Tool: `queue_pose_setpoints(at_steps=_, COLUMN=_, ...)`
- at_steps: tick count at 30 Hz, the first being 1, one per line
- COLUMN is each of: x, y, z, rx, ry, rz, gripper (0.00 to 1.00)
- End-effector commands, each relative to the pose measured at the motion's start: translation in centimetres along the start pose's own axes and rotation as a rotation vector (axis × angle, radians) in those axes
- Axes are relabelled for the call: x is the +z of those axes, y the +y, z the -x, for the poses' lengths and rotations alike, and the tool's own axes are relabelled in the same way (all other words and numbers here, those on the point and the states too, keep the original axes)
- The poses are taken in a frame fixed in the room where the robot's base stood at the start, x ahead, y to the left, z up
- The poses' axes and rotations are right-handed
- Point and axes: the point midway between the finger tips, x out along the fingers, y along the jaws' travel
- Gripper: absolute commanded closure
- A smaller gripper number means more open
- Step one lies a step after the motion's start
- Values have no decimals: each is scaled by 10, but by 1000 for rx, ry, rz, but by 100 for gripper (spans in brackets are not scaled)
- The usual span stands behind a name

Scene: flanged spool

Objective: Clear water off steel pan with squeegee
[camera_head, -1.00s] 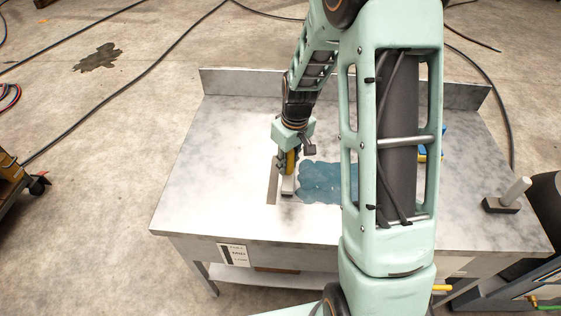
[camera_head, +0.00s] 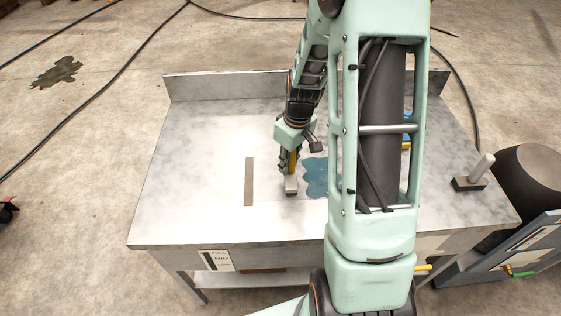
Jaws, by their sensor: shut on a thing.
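The steel pan (camera_head: 190,180) is a pale grey metal worktop with a raised back edge. A blue patch of water (camera_head: 317,178) lies near its middle, its right part hidden behind my arm. My gripper (camera_head: 288,163) points down between the slot and the water, shut on the squeegee. The squeegee has a yellow handle (camera_head: 293,161) and a grey foot (camera_head: 291,184) low over or on the steel, at the water's left edge. I cannot tell whether it touches the steel.
A dark block with a light upright post (camera_head: 475,172) stands at the pan's right end. A blue and yellow thing (camera_head: 407,128) is partly hidden behind my arm. The pan's left side is clear. A dark round container (camera_head: 535,178) stands right of the table.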

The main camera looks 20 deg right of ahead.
Motion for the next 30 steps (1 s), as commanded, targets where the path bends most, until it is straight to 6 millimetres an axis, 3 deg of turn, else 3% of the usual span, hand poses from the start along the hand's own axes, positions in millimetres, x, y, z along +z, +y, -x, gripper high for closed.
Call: queue_pose_setpoints(at_steps=30, x=58, y=59, z=7, rx=1, ry=0, rz=-2, gripper=99)
